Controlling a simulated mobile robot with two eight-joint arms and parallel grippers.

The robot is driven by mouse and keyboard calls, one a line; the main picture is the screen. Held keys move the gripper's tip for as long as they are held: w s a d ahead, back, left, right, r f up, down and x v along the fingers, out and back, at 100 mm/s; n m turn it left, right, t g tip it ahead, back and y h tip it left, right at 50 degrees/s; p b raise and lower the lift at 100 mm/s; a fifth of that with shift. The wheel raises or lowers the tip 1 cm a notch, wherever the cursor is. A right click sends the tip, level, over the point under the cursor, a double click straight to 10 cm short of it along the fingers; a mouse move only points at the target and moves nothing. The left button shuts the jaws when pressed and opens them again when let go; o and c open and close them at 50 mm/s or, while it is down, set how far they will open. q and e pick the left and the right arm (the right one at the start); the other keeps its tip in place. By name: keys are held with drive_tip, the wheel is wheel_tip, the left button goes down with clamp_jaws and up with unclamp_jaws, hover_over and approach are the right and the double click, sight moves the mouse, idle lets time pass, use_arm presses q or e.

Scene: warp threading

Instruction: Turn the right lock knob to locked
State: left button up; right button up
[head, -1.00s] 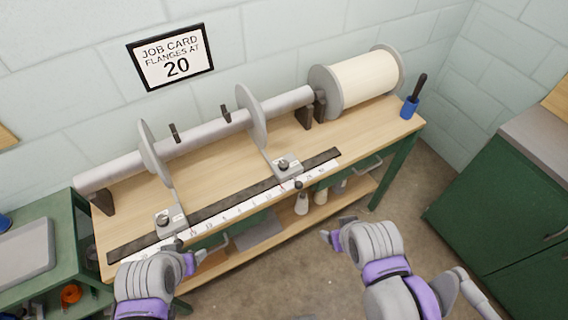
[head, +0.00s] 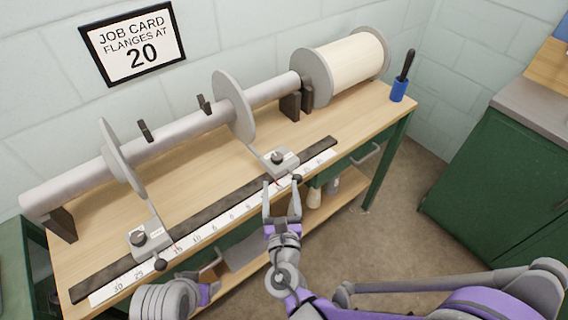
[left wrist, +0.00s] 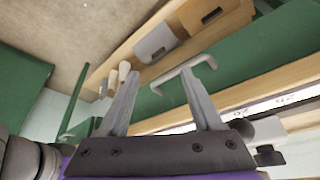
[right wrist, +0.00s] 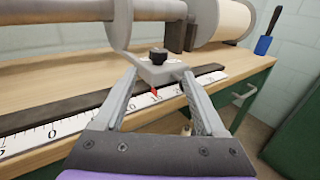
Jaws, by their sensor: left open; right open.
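The right lock knob (head: 277,157) is a dark knob on a grey sliding block (head: 286,166) at the foot of the right flange (head: 233,108). In the right wrist view the knob (right wrist: 158,55) stands ahead, between and beyond the fingertips, with a red pointer below its block. My right gripper (head: 281,186) is open and empty, just in front of the block and apart from the knob. My left gripper (left wrist: 150,75) is open, low in front of the bench near a drawer handle; in the head view its fingers are mostly hidden.
The left block has its own dark knob (head: 139,239). A dark rail and white ruler (head: 222,225) run along the bench front. A roll (head: 345,68) and a blue holder (head: 398,91) stand at the right. A sign (head: 133,42) reads flanges at 20.

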sight(277, 163)
drive_tip(key=w, duration=1)
drive_tip(key=shift+w+a, duration=0.35)
drive_tip(key=shift+w, duration=0.05)
clamp_jaws()
